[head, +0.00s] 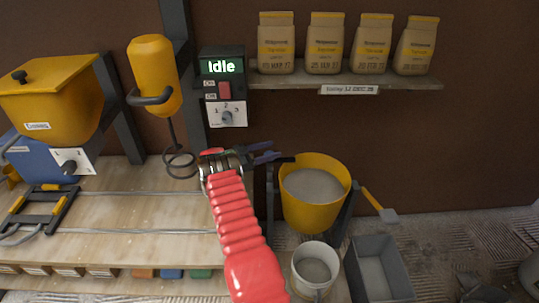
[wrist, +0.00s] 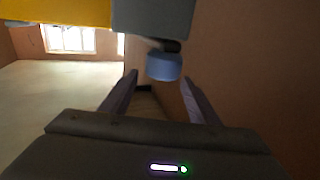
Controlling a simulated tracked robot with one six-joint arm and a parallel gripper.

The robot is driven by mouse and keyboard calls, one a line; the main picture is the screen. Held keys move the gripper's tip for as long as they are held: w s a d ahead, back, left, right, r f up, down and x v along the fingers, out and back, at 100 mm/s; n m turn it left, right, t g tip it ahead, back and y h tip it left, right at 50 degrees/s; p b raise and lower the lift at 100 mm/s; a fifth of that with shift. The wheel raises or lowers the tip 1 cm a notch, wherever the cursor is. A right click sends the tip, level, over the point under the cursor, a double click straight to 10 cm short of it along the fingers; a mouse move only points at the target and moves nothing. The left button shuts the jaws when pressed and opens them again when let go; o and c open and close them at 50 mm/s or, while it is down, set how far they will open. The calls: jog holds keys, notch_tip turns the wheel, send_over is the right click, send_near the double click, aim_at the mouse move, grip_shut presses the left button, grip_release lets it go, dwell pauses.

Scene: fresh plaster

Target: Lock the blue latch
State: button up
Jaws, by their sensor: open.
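The blue latch shows in the wrist view as a short blue knob (wrist: 165,67) under a grey block (wrist: 152,18). My gripper (wrist: 159,84) is open, its two fingers apart, with the knob ahead of the fingertips and roughly between them; I see no contact. In the head view my gripper (head: 277,154) is at the left side of the yellow bucket (head: 312,216), which holds grey plaster. The blue knob cannot be made out in the head view, likely hidden by my gripper.
A control box (head: 222,85) reading "Idle" hangs on the wall. A shelf (head: 345,82) carries several bags. A white bucket (head: 315,268) and a grey tub (head: 379,272) stand below the yellow bucket. A wooden bench (head: 120,215) fills the left.

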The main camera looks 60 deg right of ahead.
notch_tip(320, 180, up, 8)
jog(key=shift+f, duration=0.25)
jog(key=shift+r, duration=0.1)
dwell(0.7)
